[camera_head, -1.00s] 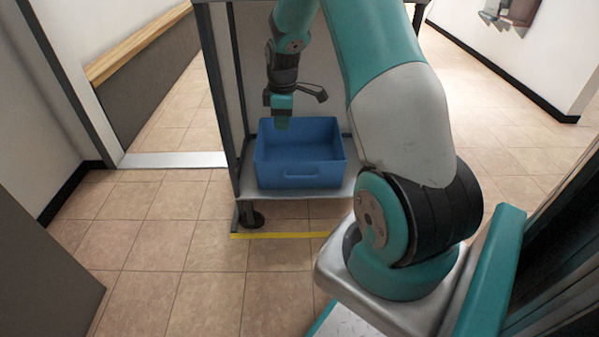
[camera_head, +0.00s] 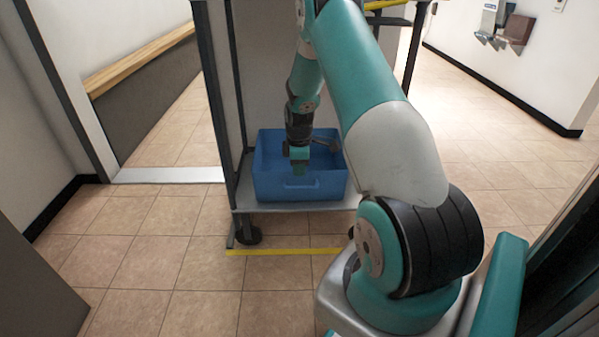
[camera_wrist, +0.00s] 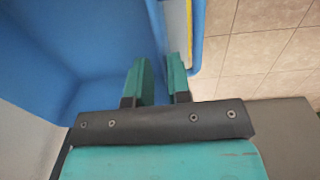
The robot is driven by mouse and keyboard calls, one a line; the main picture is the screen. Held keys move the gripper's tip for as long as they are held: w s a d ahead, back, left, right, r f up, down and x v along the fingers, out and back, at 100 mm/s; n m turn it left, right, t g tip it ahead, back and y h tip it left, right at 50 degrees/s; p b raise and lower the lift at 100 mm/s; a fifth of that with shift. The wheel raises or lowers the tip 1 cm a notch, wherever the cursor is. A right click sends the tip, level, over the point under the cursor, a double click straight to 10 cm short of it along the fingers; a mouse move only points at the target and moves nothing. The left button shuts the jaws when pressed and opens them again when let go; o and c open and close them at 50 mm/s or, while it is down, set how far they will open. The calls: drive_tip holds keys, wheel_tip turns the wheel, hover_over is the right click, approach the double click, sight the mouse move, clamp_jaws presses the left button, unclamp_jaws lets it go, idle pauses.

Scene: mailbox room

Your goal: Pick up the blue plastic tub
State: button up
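The blue plastic tub (camera_head: 265,182) sits upright on the lower shelf of a cart, open at the top, with a handle on its front wall. My gripper (camera_head: 299,168) points down at the tub's front wall, near the handle. In the wrist view the tub (camera_wrist: 45,50) fills the left side. My gripper's two teal fingers (camera_wrist: 159,80) are apart, with a narrow gap between them. The tub's wall runs up between them, one finger on the inner side and the other on the outer side by the rim. Whether either finger touches the wall is unclear.
The cart's lower shelf (camera_head: 270,206) has a dark caster (camera_head: 248,233) at its front left and a post (camera_head: 222,110) on the left. A yellow strip (camera_head: 285,252) lies along the floor before it. Tiled floor is clear on both sides.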

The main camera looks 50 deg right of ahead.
drive_tip(key=f+b, duration=0.4)
drive_tip(key=f, duration=0.1)
drive_tip(key=shift+s+f, duration=0.1)
drive_tip(key=shift+s, duration=0.1)
clamp_jaws()
drive_tip(key=shift+r, duration=0.2)
